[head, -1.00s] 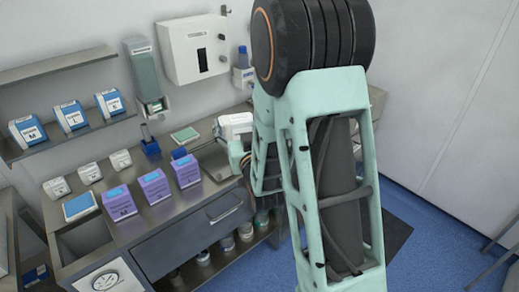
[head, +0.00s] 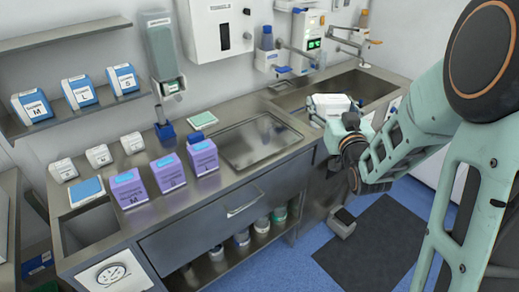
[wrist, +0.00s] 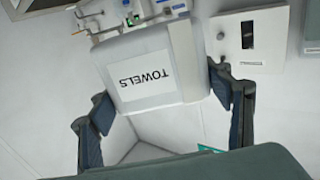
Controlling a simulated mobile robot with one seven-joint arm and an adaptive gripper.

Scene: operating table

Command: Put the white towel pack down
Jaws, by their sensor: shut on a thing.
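The white towel pack (head: 331,101) is held by my gripper (head: 340,124) near the front right of the counter, in front of the sink (head: 350,88). In the wrist view the pack (wrist: 180,50) shows its "TOWELS" label upside down. The two dark fingers of my gripper (wrist: 162,99) are on either side of its near end. I cannot tell how high the pack is above the counter edge. An empty metal tray (head: 262,138) lies on the counter, left of the pack.
Purple boxes (head: 166,174) and small white boxes (head: 98,156) stand on the left of the counter (head: 230,182). A green-topped flat item (head: 203,119) lies behind the tray. Wall dispensers (head: 213,30) and taps are at the back.

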